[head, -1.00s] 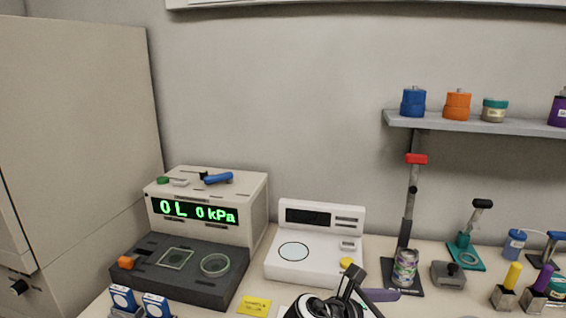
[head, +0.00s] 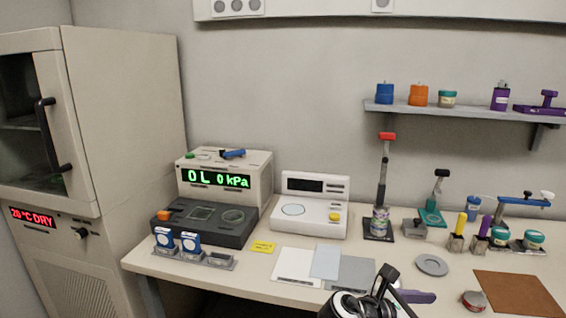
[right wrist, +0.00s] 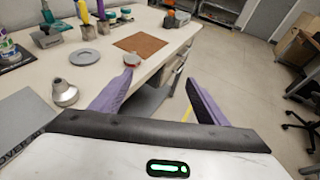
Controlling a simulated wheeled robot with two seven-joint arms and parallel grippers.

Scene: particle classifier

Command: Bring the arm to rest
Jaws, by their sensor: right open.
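My right gripper (head: 402,292) is at the bottom edge of the head view, at the bench's front edge, with a purple finger pointing right. In the right wrist view its two purple fingers (right wrist: 158,98) are spread apart with nothing between them. The left finger is beside the bench edge and the right finger is over the floor. My left gripper is in neither current view.
The bench (head: 455,275) carries a pressure unit (head: 258,185), a white scale (head: 315,222), a round grey disc (head: 432,264), a small red-topped tin (head: 474,301) and a brown mat (head: 518,293). A cabinet (head: 130,110) stands left. Open floor (right wrist: 250,75) lies beyond the bench.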

